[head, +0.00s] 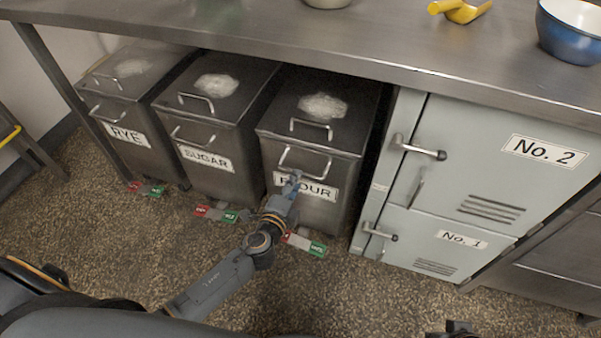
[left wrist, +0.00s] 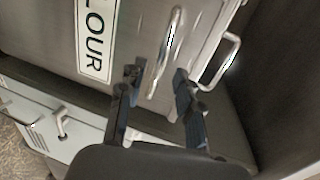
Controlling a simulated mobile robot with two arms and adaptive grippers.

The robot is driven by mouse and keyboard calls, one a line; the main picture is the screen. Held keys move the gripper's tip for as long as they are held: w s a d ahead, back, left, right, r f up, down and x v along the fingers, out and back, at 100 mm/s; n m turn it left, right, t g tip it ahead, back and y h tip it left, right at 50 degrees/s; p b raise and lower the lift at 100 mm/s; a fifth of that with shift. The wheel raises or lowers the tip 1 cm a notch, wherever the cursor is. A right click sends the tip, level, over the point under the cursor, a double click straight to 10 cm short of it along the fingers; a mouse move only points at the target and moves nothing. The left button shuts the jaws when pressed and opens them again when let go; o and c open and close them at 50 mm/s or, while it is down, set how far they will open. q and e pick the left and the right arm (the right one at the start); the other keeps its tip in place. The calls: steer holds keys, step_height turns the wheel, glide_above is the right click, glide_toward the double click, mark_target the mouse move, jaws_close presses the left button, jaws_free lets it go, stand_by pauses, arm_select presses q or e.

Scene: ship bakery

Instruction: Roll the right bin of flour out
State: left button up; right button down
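The flour bin (head: 280,152) is a dark metal bin on the right of a row of three under the counter. Its label reads FLOUR, partly covered by my left gripper (head: 291,182). The bin has a front handle (head: 306,152) and a lid handle (head: 311,124). In the left wrist view, my left gripper (left wrist: 158,78) is open, its fingers apart on either side of the front handle (left wrist: 170,50). I cannot tell whether they touch it. A dark piece at the head view's bottom edge may be my right gripper (head: 455,329); its fingers are not clear.
The sugar bin (head: 206,178) and rye bin (head: 125,119) stand to the left. Red and green pedals (head: 305,243) lie at the flour bin's foot. Grey lockers (head: 470,190) stand close on the right, under the steel counter (head: 400,48). Open speckled floor (head: 350,295) lies in front.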

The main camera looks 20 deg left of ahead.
arm_select(q)
steer(key=x, duration=0.5)
steer(key=shift+f, duration=0.1)
jaws_close()
